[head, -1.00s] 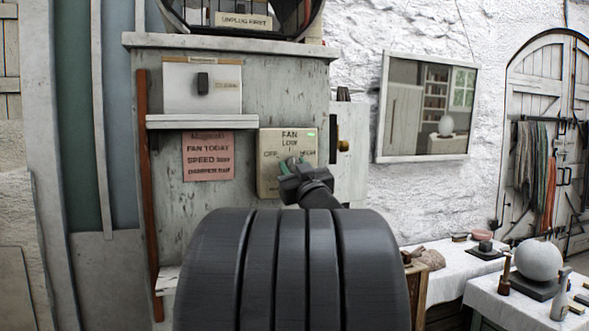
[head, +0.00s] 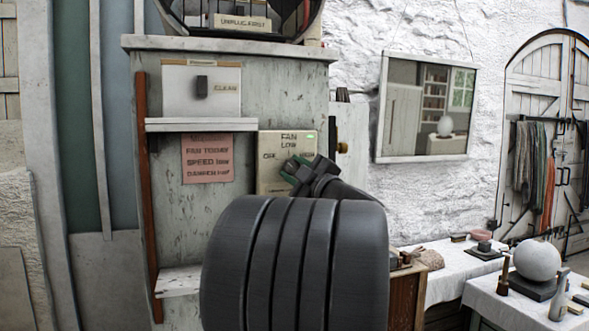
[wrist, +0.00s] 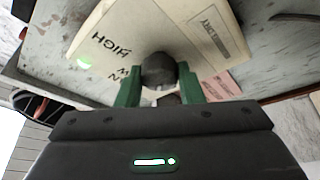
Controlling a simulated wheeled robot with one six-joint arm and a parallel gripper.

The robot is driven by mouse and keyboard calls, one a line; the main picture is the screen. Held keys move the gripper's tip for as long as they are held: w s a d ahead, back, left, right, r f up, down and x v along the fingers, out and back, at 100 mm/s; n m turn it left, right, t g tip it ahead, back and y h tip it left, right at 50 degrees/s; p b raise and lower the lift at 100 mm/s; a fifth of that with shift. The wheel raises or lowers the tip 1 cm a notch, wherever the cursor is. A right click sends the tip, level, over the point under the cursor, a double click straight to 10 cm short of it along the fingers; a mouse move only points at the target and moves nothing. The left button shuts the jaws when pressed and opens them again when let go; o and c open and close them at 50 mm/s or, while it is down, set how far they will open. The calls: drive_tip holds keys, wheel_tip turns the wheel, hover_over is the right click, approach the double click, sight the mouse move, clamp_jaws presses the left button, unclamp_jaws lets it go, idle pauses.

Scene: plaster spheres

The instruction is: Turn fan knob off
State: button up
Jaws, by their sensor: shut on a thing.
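The fan control plate (head: 271,178) is a cream panel on the grey cabinet, marked FAN, LOW and OFF in the head view, with a small green light at its top right. In the wrist view the plate (wrist: 150,28) shows upside down, with HIGH readable and the green light lit. The dark round fan knob (wrist: 158,70) sits between the green fingers of my gripper (wrist: 160,88), which is shut on it. In the head view my gripper (head: 294,172) covers the knob and the plate's right part. The knob's pointer setting cannot be made out.
A pink notice (head: 207,158) hangs left of the plate, below a narrow white shelf (head: 200,125). A round fan housing with an "unplug first" label (head: 243,22) is above. At right, a white-covered table (head: 505,299) bears a plaster sphere (head: 537,259).

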drive_tip(key=shift+n+g+p, duration=0.35)
drive_tip(key=shift+n+g, duration=0.35)
drive_tip(key=shift+n, duration=1.1)
drive_tip(key=o, duration=1)
drive_tip(key=shift+c, duration=0.2)
drive_tip(key=shift+d, duration=0.1)
drive_tip(key=b+v, duration=0.2)
drive_tip(key=v, duration=1.1)
drive_tip(key=shift+s+d, duration=0.25)
drive_tip(key=shift+d, duration=0.05)
